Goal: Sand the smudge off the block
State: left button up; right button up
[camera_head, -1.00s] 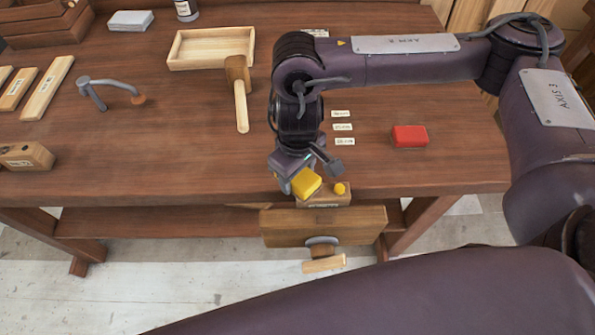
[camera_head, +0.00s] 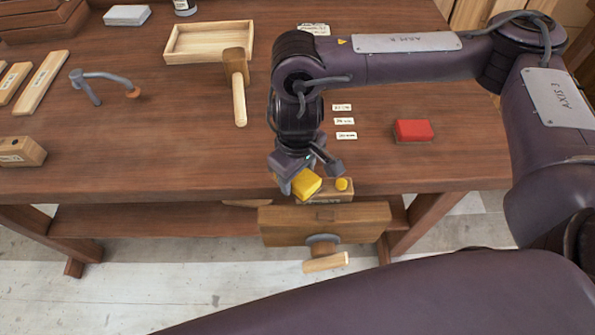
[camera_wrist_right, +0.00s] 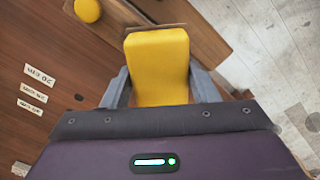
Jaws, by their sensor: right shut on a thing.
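My right gripper (camera_head: 297,180) is shut on a yellow block (camera_head: 307,184), which it holds near the bench's front edge. In the right wrist view the yellow block (camera_wrist_right: 158,65) sits between the two grey fingers (camera_wrist_right: 160,88), and its visible face looks plain. Just beside it is a small wooden block (camera_head: 338,195) with a round yellow knob (camera_head: 342,184) and a label partly hidden by the gripper. A red block (camera_head: 413,130) with a darker underside lies on the bench at right. I cannot make out a smudge. My left gripper is out of view.
A vise (camera_head: 325,225) projects from the bench front below the gripper. Several small labels (camera_head: 344,121), a mallet (camera_head: 238,90), a shallow tray (camera_head: 209,42), a bent metal holdfast (camera_head: 105,80) and a labelled wooden block (camera_head: 20,152) occupy the bench.

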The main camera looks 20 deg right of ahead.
jog(key=shift+f+b, duration=0.55)
jog(key=shift+f, duration=0.45)
